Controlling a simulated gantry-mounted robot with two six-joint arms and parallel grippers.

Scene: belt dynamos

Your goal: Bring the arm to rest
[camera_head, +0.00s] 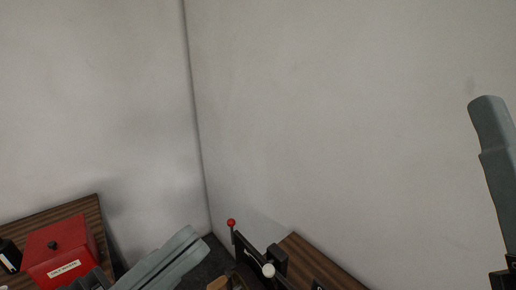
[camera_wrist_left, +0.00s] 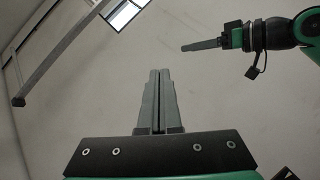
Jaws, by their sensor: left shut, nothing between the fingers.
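My left gripper (camera_head: 192,242) shows as pale grey fingers at the bottom of the head view, pointing up and right. In the left wrist view the left gripper (camera_wrist_left: 159,72) has its two fingers together, with nothing between them and bare wall behind. My right gripper (camera_head: 486,100) shows as a grey finger shape at the right edge of the head view. In the left wrist view the right gripper (camera_wrist_left: 184,48) is seen side-on at upper right, apart from the left one; its opening cannot be made out.
A red box (camera_head: 60,252) with a black knob and white label stands on a wooden surface (camera_head: 88,212) at lower left. A black device (camera_head: 277,256) with a red-ball lever (camera_head: 231,223) stands by another wooden surface (camera_head: 310,262). Bare walls fill the rest.

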